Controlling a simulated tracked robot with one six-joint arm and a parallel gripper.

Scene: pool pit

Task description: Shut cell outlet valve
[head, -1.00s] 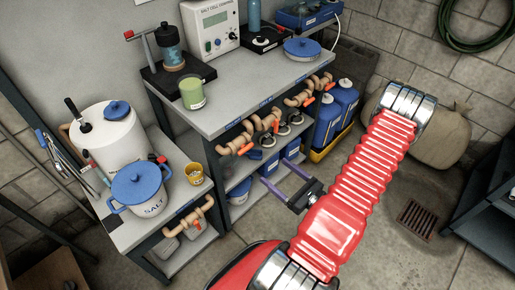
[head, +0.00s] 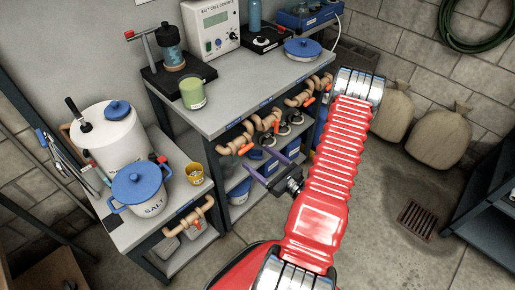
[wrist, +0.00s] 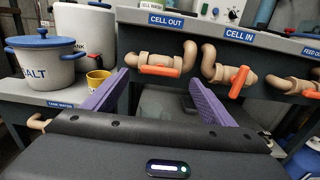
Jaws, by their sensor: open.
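The cell outlet valve (wrist: 158,60) is a tan pipe fitting under the CELL OUT label (wrist: 165,20) on the bench's front edge. Its orange handle (wrist: 160,71) lies roughly level, along the pipe. In the head view the valve (head: 236,146) is the leftmost on the upper bench front. My gripper (head: 254,153) is open, its purple fingers pointing at this valve. In the wrist view the fingers of my gripper (wrist: 160,80) stand left and right of the handle, apart from it and nothing between them held.
The CELL IN valve (wrist: 222,70), with a slanted orange handle, is close on the right. A lower bench at left holds a salt pot (head: 141,188) and a yellow cup (head: 195,173). Open floor lies at right.

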